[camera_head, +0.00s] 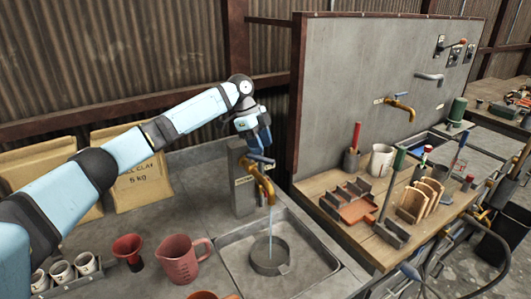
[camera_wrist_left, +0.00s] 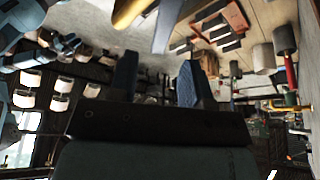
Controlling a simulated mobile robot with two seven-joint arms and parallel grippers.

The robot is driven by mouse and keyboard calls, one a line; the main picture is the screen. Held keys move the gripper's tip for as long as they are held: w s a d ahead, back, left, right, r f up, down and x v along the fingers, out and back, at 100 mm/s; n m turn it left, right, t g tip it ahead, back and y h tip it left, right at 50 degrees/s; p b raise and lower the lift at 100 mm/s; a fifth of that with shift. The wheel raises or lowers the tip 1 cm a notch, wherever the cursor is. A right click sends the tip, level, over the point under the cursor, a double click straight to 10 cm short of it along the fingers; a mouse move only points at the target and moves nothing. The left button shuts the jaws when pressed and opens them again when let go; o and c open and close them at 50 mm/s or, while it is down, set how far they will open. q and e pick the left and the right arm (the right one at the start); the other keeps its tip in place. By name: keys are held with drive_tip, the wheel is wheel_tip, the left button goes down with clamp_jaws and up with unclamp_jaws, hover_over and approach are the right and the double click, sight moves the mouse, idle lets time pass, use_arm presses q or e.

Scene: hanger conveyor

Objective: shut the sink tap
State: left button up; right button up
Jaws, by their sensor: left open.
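The sink tap (camera_head: 262,184) is a brass spout on a grey post (camera_head: 241,178), with a blue lever (camera_head: 261,159) on top. A thin stream of water (camera_head: 270,218) falls from it into the sink (camera_head: 236,250). My left gripper (camera_head: 258,146) points down just above the lever, and whether it touches the lever cannot be told. In the left wrist view the two fingers stand apart with nothing between them (camera_wrist_left: 157,78). The brass spout (camera_wrist_left: 130,11) and the blue lever (camera_wrist_left: 166,25) show beyond the fingertips at the top edge. My right gripper is not in view.
A grey ring-shaped dish (camera_head: 269,262) stands in the sink. A pink jug (camera_head: 181,260) and a red funnel (camera_head: 129,248) stand left of it. Clay bags (camera_head: 137,178) lean at the back. A tall panel (camera_head: 345,75) and a wooden bench with tools (camera_head: 345,235) lie to the right.

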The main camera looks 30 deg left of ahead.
sight(267, 159)
use_arm(q)
drive_tip(key=shift+x, duration=1.25)
drive_tip(key=shift+d+f, duration=0.25)
drive_tip(key=shift+f, duration=0.3)
clamp_jaws()
